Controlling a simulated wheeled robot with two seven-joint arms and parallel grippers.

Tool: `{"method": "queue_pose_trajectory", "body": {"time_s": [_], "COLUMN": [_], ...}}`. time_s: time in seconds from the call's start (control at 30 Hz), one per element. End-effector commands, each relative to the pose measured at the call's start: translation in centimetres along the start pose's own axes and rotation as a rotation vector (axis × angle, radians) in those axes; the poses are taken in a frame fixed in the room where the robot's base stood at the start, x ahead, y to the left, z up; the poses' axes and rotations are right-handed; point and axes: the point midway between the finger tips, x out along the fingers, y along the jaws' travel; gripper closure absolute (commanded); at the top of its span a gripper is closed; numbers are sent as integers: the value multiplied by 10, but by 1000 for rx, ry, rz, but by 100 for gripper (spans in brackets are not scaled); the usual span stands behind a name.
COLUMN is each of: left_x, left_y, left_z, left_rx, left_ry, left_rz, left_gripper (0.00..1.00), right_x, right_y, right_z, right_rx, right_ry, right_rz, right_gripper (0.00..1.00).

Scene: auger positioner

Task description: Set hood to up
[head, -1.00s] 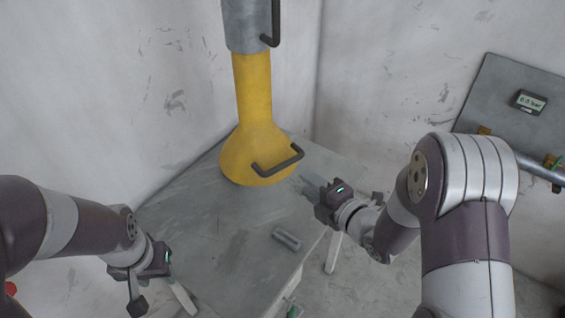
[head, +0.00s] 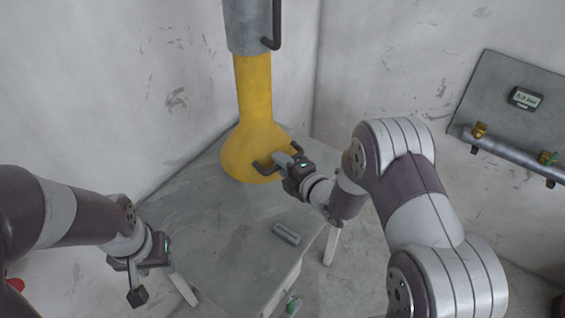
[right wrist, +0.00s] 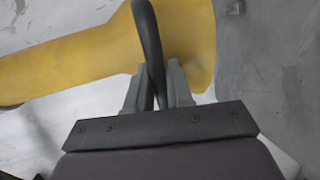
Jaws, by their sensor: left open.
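The yellow hood (head: 248,148) is a flared funnel on a yellow tube, low over the grey table. A dark bar handle (head: 262,167) sticks out from its front. My right gripper (head: 289,162) is at the right end of this handle. In the right wrist view, the dark handle (right wrist: 150,45) runs between the two grey fingers (right wrist: 156,85), which sit close against both sides of it. The hood (right wrist: 80,62) fills the area behind. My left gripper (head: 158,285) is open and empty at the lower left, apart from the hood.
The grey table (head: 215,225) carries a small grey block (head: 286,234) near its front right. A grey sleeve (head: 246,25) with another dark handle (head: 276,25) is above the yellow tube. A wall panel (head: 510,110) with a gauge and pipe is at right.

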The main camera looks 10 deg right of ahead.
Motion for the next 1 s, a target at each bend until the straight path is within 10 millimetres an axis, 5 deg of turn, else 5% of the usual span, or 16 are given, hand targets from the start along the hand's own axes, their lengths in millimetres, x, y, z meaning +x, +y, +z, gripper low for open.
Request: {"method": "queue_pose_trajectory", "body": {"time_s": [0.17, 0.6, 1.0], "left_x": [-3, -39, -41], "left_y": [0, 0, 0], "left_z": [0, -5, -5], "left_rx": [0, 0, 0], "left_ry": [0, 0, 0], "left_rz": [0, 0, 0], "left_gripper": [57, 57, 57], "right_x": [-1, -22, -24], "right_y": [6, 110, 123], "right_z": [0, 2, 2], "right_rx": [-1, -4, -3], "right_ry": [-1, -2, -3], "right_rz": [2, 11, 14], "right_gripper": [100, 100, 100]}}
